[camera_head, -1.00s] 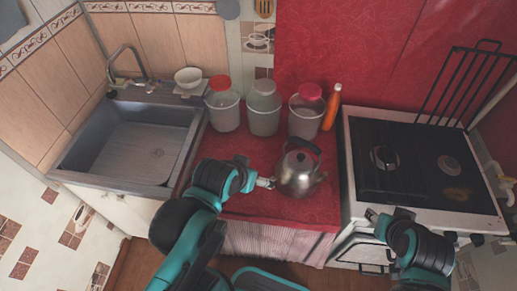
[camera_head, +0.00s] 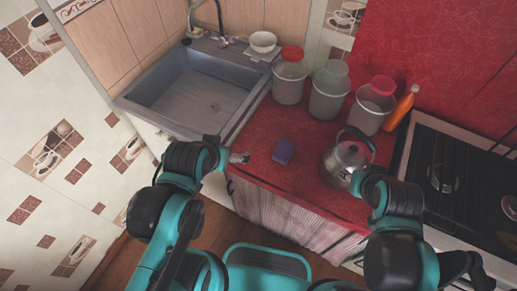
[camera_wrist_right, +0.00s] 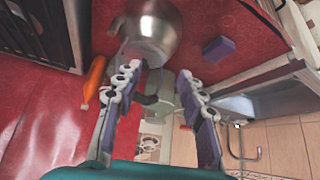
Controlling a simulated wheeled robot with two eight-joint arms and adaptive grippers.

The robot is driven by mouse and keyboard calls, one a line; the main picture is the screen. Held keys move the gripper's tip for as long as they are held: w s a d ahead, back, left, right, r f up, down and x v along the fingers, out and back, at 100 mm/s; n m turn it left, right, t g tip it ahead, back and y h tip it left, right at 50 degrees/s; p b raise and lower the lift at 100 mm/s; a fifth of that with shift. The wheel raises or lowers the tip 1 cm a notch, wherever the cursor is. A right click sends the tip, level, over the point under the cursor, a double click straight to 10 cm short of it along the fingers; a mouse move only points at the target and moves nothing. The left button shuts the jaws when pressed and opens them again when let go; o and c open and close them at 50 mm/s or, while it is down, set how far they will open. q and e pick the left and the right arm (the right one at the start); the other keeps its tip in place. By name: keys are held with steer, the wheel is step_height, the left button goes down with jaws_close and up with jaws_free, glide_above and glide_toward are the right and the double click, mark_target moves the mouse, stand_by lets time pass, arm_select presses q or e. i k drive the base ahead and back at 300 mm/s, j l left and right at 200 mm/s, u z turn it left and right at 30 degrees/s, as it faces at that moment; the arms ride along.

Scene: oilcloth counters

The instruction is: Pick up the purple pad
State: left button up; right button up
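The purple pad (camera_head: 284,151) lies on the red counter, left of the metal kettle (camera_head: 342,158). It also shows in the right wrist view (camera_wrist_right: 218,48), right of the kettle. My left gripper (camera_head: 240,158) is just left of the pad, apart from it and near the counter's front edge; its fingers are too small to read. My right gripper (camera_wrist_right: 157,82) has its fingers spread, with nothing clearly held between them. In the head view, the right gripper is mostly hidden by its own wrist, close to the kettle's right side.
Several plastic containers, one a green-lidded container (camera_head: 329,93), stand behind the pad and kettle with an orange bottle (camera_head: 401,108). A sink (camera_head: 196,94) is at left and a black stove (camera_head: 455,170) at right. Bare red counter surrounds the pad.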

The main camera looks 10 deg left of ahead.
mark_target(283, 153)
steer(key=z, duration=1.4)
steer(key=k+j+z, duration=0.25)
steer(key=j, duration=0.25)
steer(key=k+j+z, duration=0.25)
steer(key=j, duration=0.2)
steer(key=k+j+z, duration=0.3)
steer(key=i+j, duration=0.1)
